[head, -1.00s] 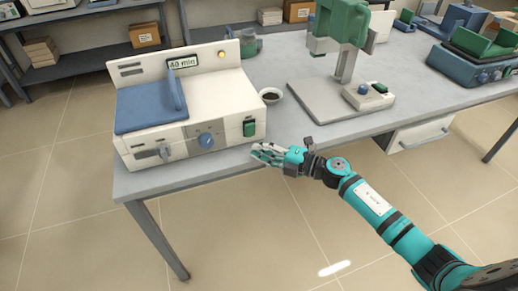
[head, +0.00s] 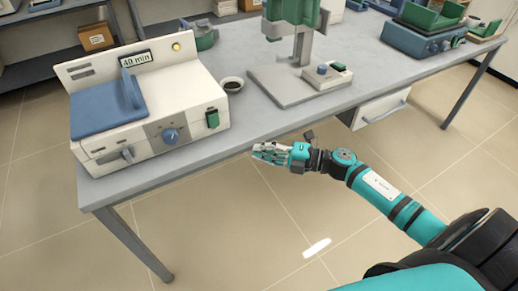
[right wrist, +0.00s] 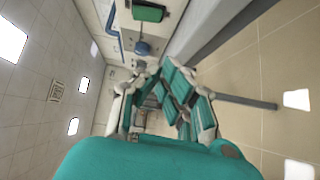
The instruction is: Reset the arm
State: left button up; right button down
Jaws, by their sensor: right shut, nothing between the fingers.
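My right gripper (head: 256,151) is shut and empty. In the head view it appears just off the front edge of the table, to the right of and below the muffle furnace, with open floor behind it. In the right wrist view the fingers (right wrist: 160,80) show in front, with the furnace's green switch and blue knob beyond them. The white and blue muffle furnace (head: 185,90) stands at the table's left end. Its display (head: 136,58) reads 40 min and a yellow lamp glows beside it. My left gripper is not in view.
The grey table (head: 300,122) runs across the view. A small dark-filled bowl (head: 232,84), a green and grey stand device (head: 300,40) and a second blue device (head: 420,38) are on it. A drawer (head: 380,107) hangs under the table. The floor in front is clear.

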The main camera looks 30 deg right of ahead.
jog(key=s+d+f+m+h+p, duration=0.1)
jog(key=s+d+f+m+h, duration=0.25)
jog(key=f+m, duration=0.4)
jog(key=s+d+f+m+h+p, duration=0.15)
jog(key=f+m+h, duration=0.25)
jog(key=f, duration=0.7)
jog(key=s+d+f+m+h+p, duration=0.1)
jog(key=s+d+f+m+h, duration=0.3)
jog(key=f, duration=0.6)
jog(key=s+a+f+m+g+h+p, duration=0.1)
jog(key=s+a+f+m+g, duration=0.15)
jog(key=s+f, duration=0.4)
jog(key=s+a+f+m+g+h, duration=0.1)
jog(key=s+f+m+g, duration=0.15)
jog(key=s+f, duration=0.35)
jog(key=s+a+f+m+g, duration=0.2)
jog(key=s+a+f+g, duration=0.1)
jog(key=s, duration=0.8)
jog(key=s+a+f+m+g+p, duration=0.1)
jog(key=s+a+f+m+g, duration=0.1)
jog(key=s, duration=0.9)
jog(key=shift+s+a+f+g+y, duration=0.4)
jog(key=shift+a+f, duration=0.1)
jog(key=shift+a, duration=0.7)
